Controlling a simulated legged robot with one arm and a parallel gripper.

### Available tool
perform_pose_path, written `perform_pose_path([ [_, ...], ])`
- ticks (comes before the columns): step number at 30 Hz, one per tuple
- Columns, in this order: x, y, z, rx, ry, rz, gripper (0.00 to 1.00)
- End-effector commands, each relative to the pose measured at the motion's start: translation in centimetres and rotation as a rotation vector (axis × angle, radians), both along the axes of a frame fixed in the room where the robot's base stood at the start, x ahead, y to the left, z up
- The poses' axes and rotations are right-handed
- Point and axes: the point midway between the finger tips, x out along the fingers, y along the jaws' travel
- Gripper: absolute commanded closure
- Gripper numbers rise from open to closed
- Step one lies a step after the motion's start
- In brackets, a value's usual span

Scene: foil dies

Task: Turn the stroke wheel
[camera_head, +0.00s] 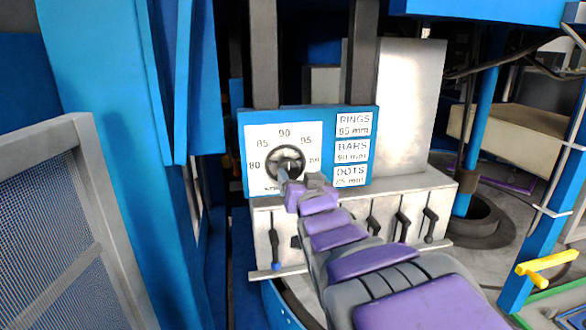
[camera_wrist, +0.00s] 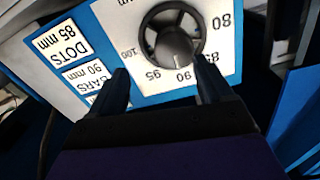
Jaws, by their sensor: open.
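The stroke wheel (camera_head: 299,154) is a dark round handwheel on a white dial plate (camera_head: 257,130) marked 80 to 100. In the wrist view the wheel (camera_wrist: 152,22) appears upside down at the top, with a dark cone-shaped hub (camera_wrist: 174,48) on the side toward 90 and 95. My gripper (camera_wrist: 163,82) is open and empty. Its two dark fingers are apart, below the wheel in that view, with dial and label panel visible between them. In the head view my gripper (camera_head: 287,181) is at the wheel's lower edge; whether it touches is unclear.
A label card (camera_head: 353,124) beside the dial reads RINGS 95 mm, BARS 90 mm, DOTS 85 mm. Below is a pale lever box with a blue-tipped lever (camera_head: 275,250) and several black levers (camera_head: 402,223). A mesh guard (camera_head: 50,220) stands left; a yellow handle (camera_head: 545,264) is right.

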Motion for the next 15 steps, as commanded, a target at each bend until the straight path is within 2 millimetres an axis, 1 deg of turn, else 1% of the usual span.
perform_pose_path([
  [3,1.8,1.4,-0.1,-0.009,0.001,0.003,0.2],
  [9,4.1,3.0,-0.2,-0.013,-0.002,0.006,0.2],
  [12,5.4,3.4,-0.3,-0.013,-0.002,0.008,0.2],
  [15,6.0,3.5,-0.4,-0.014,0.001,0.007,0.2],
])
